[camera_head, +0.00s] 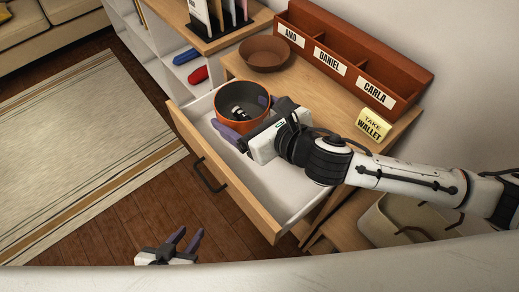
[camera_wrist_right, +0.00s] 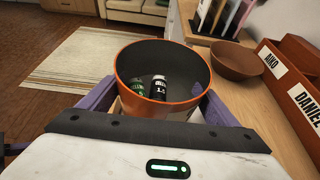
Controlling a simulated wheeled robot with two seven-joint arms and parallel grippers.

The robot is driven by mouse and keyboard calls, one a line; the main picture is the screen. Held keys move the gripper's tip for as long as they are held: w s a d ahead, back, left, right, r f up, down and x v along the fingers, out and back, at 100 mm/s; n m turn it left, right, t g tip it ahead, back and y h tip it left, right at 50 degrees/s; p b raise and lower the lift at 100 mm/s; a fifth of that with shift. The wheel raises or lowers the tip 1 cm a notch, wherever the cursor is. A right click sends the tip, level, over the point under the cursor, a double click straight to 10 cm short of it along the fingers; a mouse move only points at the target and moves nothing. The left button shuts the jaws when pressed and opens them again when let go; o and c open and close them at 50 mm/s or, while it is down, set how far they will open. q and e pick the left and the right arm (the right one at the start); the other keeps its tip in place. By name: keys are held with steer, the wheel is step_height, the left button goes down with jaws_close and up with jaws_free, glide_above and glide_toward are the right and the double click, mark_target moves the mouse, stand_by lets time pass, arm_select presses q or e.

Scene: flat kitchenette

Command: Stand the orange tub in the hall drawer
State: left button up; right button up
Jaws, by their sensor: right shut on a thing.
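The orange tub (camera_head: 227,117) is upright, over the left part of the open hall drawer (camera_head: 288,189). I cannot tell whether the tub's base touches the drawer floor. The rest of the drawer is white and bare. My left gripper (camera_head: 186,241) is low at the bottom of the head view, fingers apart and empty, away from the drawer.
On the cabinet top stand a brown bowl (camera_head: 264,54), a red-brown sorter (camera_head: 354,60) labelled AIKO, DANIEL and CARLA, and a yellow TAKE WALLET note (camera_head: 373,125). Left is a white shelf with a blue item (camera_head: 186,57) and a red item (camera_head: 198,75). A beige basket (camera_head: 405,222) stands lower right.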

steer(key=shift+w, duration=0.4)
steer(key=b, duration=0.3)
glide_above(247, 159)
step_height(247, 159, down, 14)
steer(key=shift+f+b, duration=0.75)
steer(key=shift+f, duration=1.15)
steer(key=shift+f, duration=0.15)
steer(key=o, duration=0.8)
steer(key=shift+o, duration=0.2)
